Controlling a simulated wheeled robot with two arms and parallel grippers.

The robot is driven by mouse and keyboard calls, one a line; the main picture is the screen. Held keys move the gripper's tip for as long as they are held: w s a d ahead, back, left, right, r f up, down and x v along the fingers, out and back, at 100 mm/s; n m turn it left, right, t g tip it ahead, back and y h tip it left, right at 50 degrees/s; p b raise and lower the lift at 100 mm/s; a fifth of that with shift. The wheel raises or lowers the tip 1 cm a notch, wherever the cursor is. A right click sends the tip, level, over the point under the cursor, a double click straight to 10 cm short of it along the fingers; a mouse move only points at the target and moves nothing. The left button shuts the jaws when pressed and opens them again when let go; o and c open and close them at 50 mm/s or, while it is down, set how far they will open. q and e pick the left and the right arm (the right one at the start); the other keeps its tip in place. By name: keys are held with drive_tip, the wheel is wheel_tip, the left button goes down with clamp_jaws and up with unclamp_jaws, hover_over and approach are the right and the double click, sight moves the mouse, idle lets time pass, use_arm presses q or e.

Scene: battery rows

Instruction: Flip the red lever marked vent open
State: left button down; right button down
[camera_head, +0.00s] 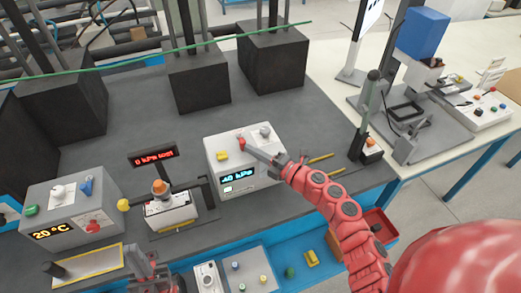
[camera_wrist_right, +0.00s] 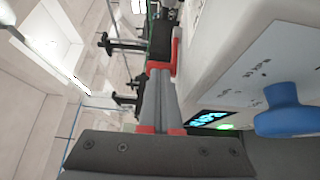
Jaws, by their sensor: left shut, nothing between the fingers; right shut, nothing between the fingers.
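A white box (camera_head: 220,142) with a cyan display stands on the grey bench in the head view. A red part (camera_head: 241,141), perhaps the red lever, shows on its top at the tip of my right gripper (camera_head: 250,148). The gripper's shut fingers come in from the right; I cannot tell whether they touch it. In the right wrist view, the shut grey fingers (camera_wrist_right: 161,92) reach toward a red piece (camera_wrist_right: 160,65) beside the white box (camera_wrist_right: 215,60). No vent marking is readable. My left gripper (camera_head: 152,258) is shut, low at the front edge.
On the white box are a yellow knob (camera_head: 222,156) and a pale knob (camera_head: 265,131). A blue knob (camera_wrist_right: 285,112) is close in the wrist view. Left stands a grey box (camera_head: 70,207) reading 20 °C. A small sign (camera_head: 153,155) and black blocks (camera_head: 272,60) stand nearby.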

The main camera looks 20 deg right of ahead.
sight(241, 159)
drive_tip(key=shift+s+a+f+m+t+h, duration=0.1)
drive_tip(key=shift+s+a+m+t+h, duration=0.15)
drive_tip(key=shift+a+m+t+h, duration=0.45)
drive_tip(key=shift+a+h, duration=0.35)
drive_tip(key=shift+h, duration=0.15)
drive_tip(key=shift+w+a+b, duration=0.15)
drive_tip(key=shift+a+b, duration=0.3)
drive_tip(key=shift+b, duration=0.2)
drive_tip(key=shift+a+m+t+h, duration=0.35)
drive_tip(key=shift+m+t+h, duration=0.15)
drive_tip(key=shift+m+h, duration=0.25)
drive_tip(key=shift+a+m+t+h+b, duration=0.25)
drive_tip(key=shift+m+h, duration=0.15)
drive_tip(key=shift+h, duration=0.25)
drive_tip(key=shift+a+m+t+h+b, duration=0.1)
drive_tip(key=shift+m+t+h+b, duration=0.1)
drive_tip(key=shift+m+h, duration=0.3)
drive_tip(key=shift+w+d, duration=0.1)
drive_tip(key=shift+d, duration=0.1)
